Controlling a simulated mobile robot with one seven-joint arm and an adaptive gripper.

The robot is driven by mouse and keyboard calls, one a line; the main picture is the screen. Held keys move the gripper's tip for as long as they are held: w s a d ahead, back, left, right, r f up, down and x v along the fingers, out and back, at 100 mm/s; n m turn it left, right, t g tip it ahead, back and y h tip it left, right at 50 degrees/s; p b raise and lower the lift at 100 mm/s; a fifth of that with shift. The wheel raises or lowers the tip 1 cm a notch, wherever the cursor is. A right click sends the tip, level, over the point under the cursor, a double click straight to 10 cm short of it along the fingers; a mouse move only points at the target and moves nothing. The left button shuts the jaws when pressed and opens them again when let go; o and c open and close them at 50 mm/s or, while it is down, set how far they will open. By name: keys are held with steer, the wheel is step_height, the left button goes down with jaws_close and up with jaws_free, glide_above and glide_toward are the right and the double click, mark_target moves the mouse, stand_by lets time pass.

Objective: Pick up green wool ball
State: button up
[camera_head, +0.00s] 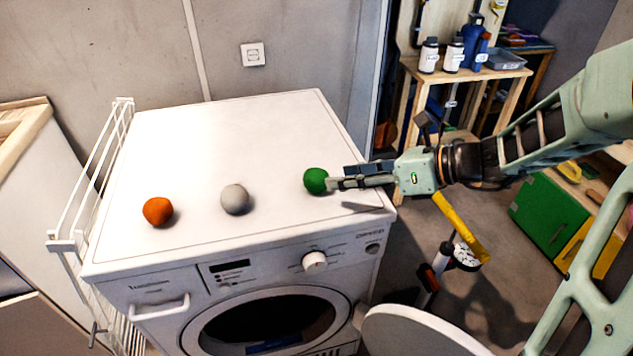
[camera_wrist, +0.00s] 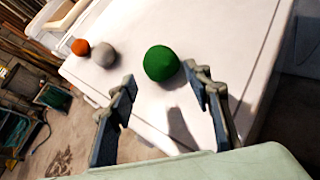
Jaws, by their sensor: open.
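The green wool ball (camera_head: 316,181) rests on the right part of the white washing machine's top (camera_head: 240,130), near its front edge. My gripper (camera_head: 338,182) reaches in from the right, with its fingertips at the ball's right side in the head view. In the wrist view, the green ball (camera_wrist: 161,63) lies just beyond the fingertips, closer to the right finger, and is not enclosed. My gripper (camera_wrist: 165,85) is open with nothing between its fingers. Whether the right finger touches the ball cannot be told.
A white-grey ball (camera_head: 235,199) and an orange ball (camera_head: 158,211) sit left of the green one. A white wire rack (camera_head: 95,180) stands at the machine's left. A wooden shelf (camera_head: 470,72) with bottles stands at the back right. The back of the machine top is clear.

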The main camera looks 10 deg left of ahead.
mark_target(326, 177)
steer(key=b+x, duration=0.1)
steer(key=x, duration=0.5)
steer(key=shift+w+b, duration=0.15)
steer(key=shift+b, duration=0.25)
steer(key=c, duration=0.9)
steer(key=shift+r, duration=0.1)
